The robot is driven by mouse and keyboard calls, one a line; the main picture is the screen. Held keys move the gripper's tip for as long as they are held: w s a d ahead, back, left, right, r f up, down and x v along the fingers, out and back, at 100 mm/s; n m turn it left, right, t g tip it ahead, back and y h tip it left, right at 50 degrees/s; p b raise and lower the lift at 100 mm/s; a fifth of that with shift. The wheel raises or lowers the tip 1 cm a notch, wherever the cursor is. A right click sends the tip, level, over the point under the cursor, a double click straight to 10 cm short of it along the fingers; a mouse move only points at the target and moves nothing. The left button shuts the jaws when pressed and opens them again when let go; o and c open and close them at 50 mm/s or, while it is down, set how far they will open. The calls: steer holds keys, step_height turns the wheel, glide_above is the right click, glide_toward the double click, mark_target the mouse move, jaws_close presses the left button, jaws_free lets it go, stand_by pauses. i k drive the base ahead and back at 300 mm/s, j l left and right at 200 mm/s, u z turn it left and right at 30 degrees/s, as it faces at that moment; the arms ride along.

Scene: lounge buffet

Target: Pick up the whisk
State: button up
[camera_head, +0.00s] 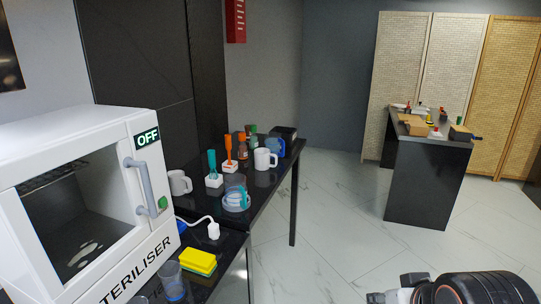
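I cannot make out a whisk for certain in the head view. On the black side table, a teal-handled utensil (212,163) and an orange-handled utensil (228,151) stand upright in small white holders; their lower ends are hidden. Small objects on the far black counter (428,181) are too small to identify. Part of my arm shows at the bottom right edge, but my gripper's fingers are not visible.
A white steriliser (157,250) marked OFF stands at the left. Mugs (264,159), a clear jug (236,192), a yellow sponge (198,262) and a glass (171,280) are on the side table. Open marble floor (330,215) lies between table and far counter.

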mark_target(211, 153)
steer(key=i+l+z, duration=0.1)
steer(key=i, duration=0.45)
steer(key=i+l, duration=0.25)
steer(key=i, duration=0.35)
steer(key=i+l+z, duration=0.15)
steer(key=i, duration=0.45)
steer(key=i+u, duration=0.25)
steer(key=u, duration=0.2)
steer(key=i+u, duration=0.3)
steer(key=u, duration=0.2)
steer(key=i+l+u, duration=0.1)
steer(key=i+u, duration=0.15)
steer(key=u, duration=0.2)
